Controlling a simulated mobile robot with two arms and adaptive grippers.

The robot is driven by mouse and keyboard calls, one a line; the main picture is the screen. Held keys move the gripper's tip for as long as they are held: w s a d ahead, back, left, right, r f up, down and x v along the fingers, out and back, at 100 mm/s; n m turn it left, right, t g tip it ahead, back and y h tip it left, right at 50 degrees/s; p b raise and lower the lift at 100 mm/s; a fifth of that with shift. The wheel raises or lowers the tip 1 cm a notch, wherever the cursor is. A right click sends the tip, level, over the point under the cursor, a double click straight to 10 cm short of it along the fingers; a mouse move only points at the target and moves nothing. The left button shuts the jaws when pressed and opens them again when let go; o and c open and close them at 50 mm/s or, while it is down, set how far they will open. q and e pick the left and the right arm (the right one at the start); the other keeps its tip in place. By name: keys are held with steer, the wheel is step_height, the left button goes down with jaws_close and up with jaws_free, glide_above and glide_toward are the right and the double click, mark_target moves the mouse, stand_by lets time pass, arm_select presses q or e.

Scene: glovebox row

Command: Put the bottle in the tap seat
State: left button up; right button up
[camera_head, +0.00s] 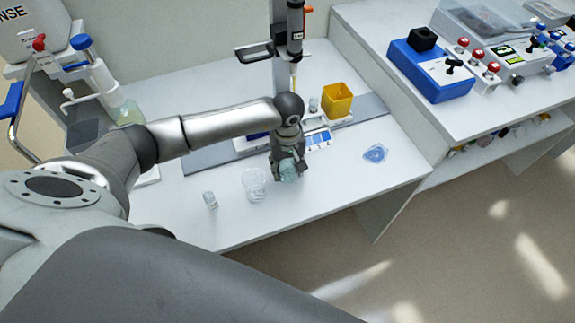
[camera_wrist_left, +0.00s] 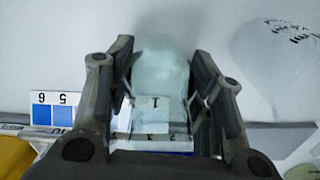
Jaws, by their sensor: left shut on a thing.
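My left gripper (camera_head: 289,174) is shut on a pale teal, see-through bottle (camera_head: 290,168) over the front part of the white bench. In the left wrist view the bottle (camera_wrist_left: 160,72) sits between the two fingers of the gripper (camera_wrist_left: 162,62), its far end blurred. Whether it touches the bench I cannot tell. At the back left stands a white dispenser (camera_head: 103,78) with a blue cap and a small spout. A dark square pad (camera_head: 86,134) lies near its foot; I cannot tell whether this is the tap seat. My right gripper is not in view.
A clear beaker (camera_head: 254,184) and a small vial (camera_head: 210,200) stand just left of the gripper. A blue weighing dish (camera_head: 375,153) lies to the right on clear bench. Behind are a yellow box (camera_head: 337,99) and a vertical stand (camera_head: 279,40).

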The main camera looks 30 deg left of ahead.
arm_select(q)
steer(key=o, duration=1)
steer(key=shift+o, duration=0.2)
